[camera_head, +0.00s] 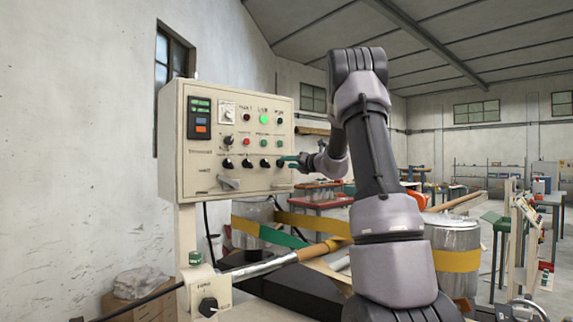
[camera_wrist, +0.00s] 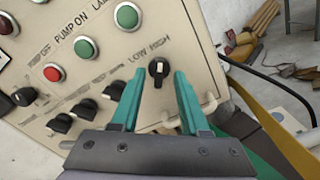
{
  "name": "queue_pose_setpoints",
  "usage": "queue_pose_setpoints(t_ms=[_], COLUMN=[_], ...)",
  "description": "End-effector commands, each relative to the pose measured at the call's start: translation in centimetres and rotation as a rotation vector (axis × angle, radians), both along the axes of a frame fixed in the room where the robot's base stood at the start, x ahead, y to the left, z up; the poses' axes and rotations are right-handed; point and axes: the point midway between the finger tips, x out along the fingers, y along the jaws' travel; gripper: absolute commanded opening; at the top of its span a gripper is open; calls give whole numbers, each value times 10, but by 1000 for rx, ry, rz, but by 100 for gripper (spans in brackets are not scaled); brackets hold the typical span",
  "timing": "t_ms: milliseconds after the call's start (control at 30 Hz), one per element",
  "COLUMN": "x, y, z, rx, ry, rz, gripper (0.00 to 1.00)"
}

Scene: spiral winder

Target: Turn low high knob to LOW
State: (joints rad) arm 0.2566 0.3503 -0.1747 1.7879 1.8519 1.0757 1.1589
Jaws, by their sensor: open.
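The low high knob (camera_wrist: 158,75) is a black knob with a pale pointer mark, under the words LOW HIGH near the control panel's edge. Its mark points up in the wrist view, towards the word HIGH. My gripper (camera_wrist: 160,88) is open, its teal fingers on either side of the knob in that view. I cannot tell whether they touch it. In the head view, my gripper (camera_head: 290,160) is at the right edge of the panel (camera_head: 212,160), by the right end of the lower knob row, and the knob (camera_head: 280,163) is beside it.
Several other black knobs (camera_wrist: 59,124) stand in a row beside the low high knob. A red button (camera_wrist: 52,72) and green buttons (camera_wrist: 84,48) sit above them. A lower box with a black switch (camera_head: 208,306) stands below the panel. A wrapped roll (camera_head: 453,245) is at the right.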

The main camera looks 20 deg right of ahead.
Motion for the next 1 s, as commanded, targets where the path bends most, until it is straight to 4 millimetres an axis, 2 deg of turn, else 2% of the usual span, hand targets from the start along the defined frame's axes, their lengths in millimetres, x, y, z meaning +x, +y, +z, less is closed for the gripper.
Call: queue_pose_setpoints(t_ms=[200, 467, 500, 567, 600, 633, 1000], x=[17, 19, 19, 19, 18, 18, 18], y=[6, 6, 6, 6, 6, 6, 6], z=[0, 0, 0, 0, 0, 0, 0], rx=[1, 0, 0, -1, -1, -1, -29], ry=[0, 0, 0, 0, 0, 0, -10], rz=[1, 0, 0, 0, 0, 0, 0], gripper=[45, 45, 41, 18, 3, 0, 0])
